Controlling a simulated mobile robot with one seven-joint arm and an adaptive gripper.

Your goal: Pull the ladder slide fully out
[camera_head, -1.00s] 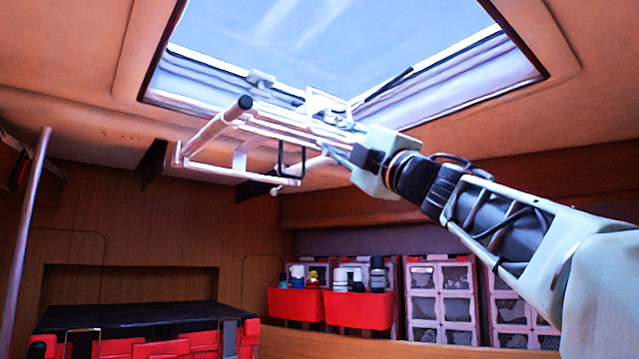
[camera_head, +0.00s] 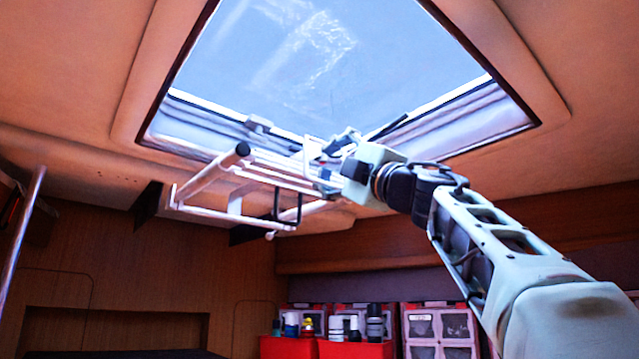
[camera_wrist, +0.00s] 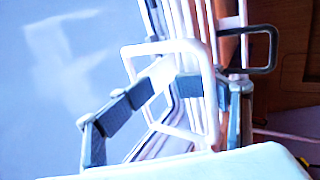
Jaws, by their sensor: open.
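The ladder (camera_head: 225,185) is a folded white frame of rails with a dark end cap, hanging under the roof hatch. A white loop (camera_head: 307,158) stands up near its right end. My gripper (camera_head: 335,155) is open beside this loop, at the hatch's lower edge. In the wrist view, the white loop (camera_wrist: 203,70) rises in front of my gripper (camera_wrist: 180,95), and the fingers spread around its lower part. Whether either finger touches the loop I cannot tell. A black loop (camera_wrist: 270,50) is on the far right of the ladder rails.
The hatch frame (camera_head: 200,125) surrounds the bright pane above. Red bins (camera_head: 350,348) with bottles and drawer boxes (camera_head: 440,325) stand below at the back. A metal pole (camera_head: 20,235) is at the left. Open air lies below the ladder.

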